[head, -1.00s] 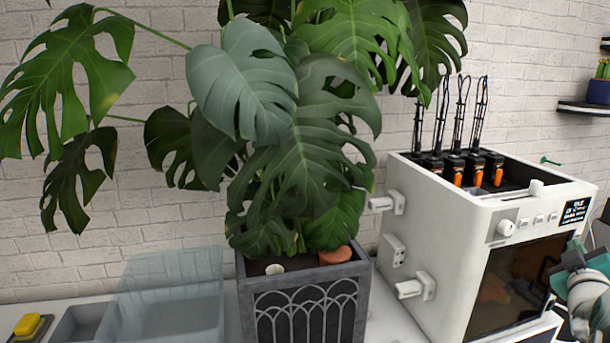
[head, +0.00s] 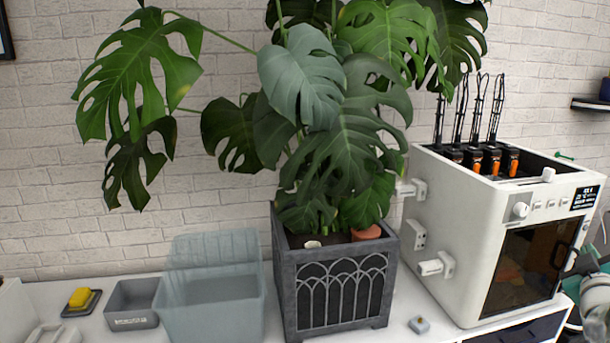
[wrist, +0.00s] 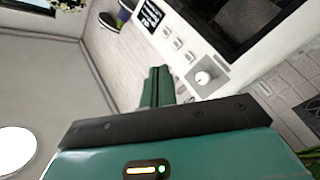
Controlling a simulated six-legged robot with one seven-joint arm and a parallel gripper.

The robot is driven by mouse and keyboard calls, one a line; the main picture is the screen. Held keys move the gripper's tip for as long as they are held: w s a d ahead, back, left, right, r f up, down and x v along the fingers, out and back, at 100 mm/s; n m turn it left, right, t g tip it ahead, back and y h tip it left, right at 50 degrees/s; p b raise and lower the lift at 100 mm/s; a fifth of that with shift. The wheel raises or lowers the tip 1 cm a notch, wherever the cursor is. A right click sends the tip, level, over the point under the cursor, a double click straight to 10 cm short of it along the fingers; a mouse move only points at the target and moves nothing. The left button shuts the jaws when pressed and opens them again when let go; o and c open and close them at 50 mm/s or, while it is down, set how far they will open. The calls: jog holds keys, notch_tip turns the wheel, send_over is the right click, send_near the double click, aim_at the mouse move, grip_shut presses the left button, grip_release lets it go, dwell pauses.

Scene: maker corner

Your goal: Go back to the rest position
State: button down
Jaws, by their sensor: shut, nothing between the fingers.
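My gripper (wrist: 158,86) shows in the wrist view with its two teal fingers together and nothing between them. Beyond it is the white printer's front panel with a round knob (wrist: 203,78) and several small buttons. In the head view, part of my arm (head: 597,300) shows at the right edge, in front of the white printer (head: 455,240). The fingertips cannot be made out clearly there.
A large plant in a grey planter (head: 335,290) stands left of the printer. A translucent bin (head: 212,305), a grey tray (head: 133,320) and a yellow sponge (head: 80,297) stand further left on the white counter. A small light block (head: 419,325) lies between planter and printer.

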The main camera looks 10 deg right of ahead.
jog(key=w+a+f+m+g+y, duration=0.1)
jog(key=w+a+y, duration=0.15)
jog(key=a, duration=0.75)
jog(key=w+a+f+m+g+y, duration=0.1)
jog(key=a+y, duration=0.2)
jog(key=a, duration=0.8)
jog(key=s+a+f+g+y, duration=0.3)
jog(key=s+a, duration=0.5)
jog(key=a, duration=0.5)
jog(key=s+a+f+g+y, duration=0.3)
jog(key=s+a, duration=0.5)
jog(key=a, duration=0.5)
jog(key=shift+a+f+g, duration=0.2)
jog(key=shift+f+g, duration=0.1)
jog(key=shift+f, duration=0.1)
jog(key=shift+d+y, duration=0.15)
jog(key=shift+y, duration=0.1)
